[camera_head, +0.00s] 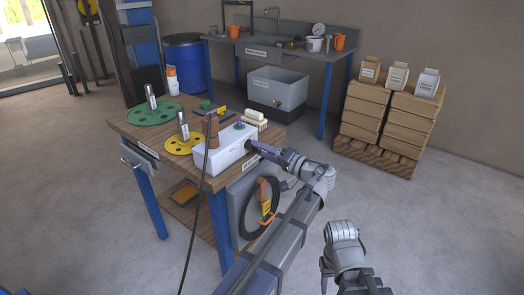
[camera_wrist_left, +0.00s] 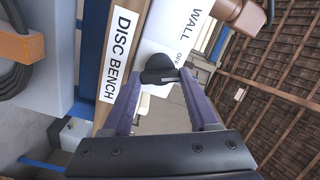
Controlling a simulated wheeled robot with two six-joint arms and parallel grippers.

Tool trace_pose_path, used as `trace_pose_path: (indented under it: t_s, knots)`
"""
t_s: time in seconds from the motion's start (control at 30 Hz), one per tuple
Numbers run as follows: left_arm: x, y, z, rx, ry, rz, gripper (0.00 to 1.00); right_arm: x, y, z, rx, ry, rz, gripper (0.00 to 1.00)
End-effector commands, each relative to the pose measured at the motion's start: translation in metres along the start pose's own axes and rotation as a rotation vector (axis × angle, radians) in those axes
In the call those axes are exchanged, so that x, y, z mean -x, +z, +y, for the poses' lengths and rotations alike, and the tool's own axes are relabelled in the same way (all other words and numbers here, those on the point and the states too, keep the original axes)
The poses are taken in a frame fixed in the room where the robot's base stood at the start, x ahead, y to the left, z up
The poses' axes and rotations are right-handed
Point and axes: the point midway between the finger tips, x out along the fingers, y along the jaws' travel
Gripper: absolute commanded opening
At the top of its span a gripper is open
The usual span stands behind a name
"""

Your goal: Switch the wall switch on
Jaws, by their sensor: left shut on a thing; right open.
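The wall switch is a white box (camera_head: 215,155) on the front edge of the wooden disc bench. In the left wrist view its white face (camera_wrist_left: 170,35) carries the words WALL and OFF and a black knob (camera_wrist_left: 158,70). My left gripper (camera_head: 257,147) reaches the box's right-hand end. In the left wrist view its purple fingers (camera_wrist_left: 162,80) stand on both sides of the knob and are shut on it. The ON mark is not visible, and the knob's exact setting is hard to tell. Part of my right arm shows at the lower right, but its gripper fingers do not show.
The bench (camera_head: 123,127) also holds a green disc (camera_head: 153,112), a yellow disc (camera_head: 184,146) and a brown plug (camera_head: 213,132) with a black cable. A coiled cable (camera_head: 245,222) hangs below the box. Stacked crates (camera_head: 378,125) stand at the right; the floor between is clear.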

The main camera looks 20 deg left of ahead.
Motion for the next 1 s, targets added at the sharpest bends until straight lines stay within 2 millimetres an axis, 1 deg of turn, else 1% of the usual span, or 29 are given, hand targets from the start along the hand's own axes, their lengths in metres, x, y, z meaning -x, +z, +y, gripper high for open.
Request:
trace_pose_path:
  t_s: [1.0]
  knots:
    - [0.0004, 0.0008, 0.0013, -0.950, 0.002, 0.000, 0.04, -0.0011, -0.0001, -0.0001, 0.000, 0.000, 0.000, 0.50]
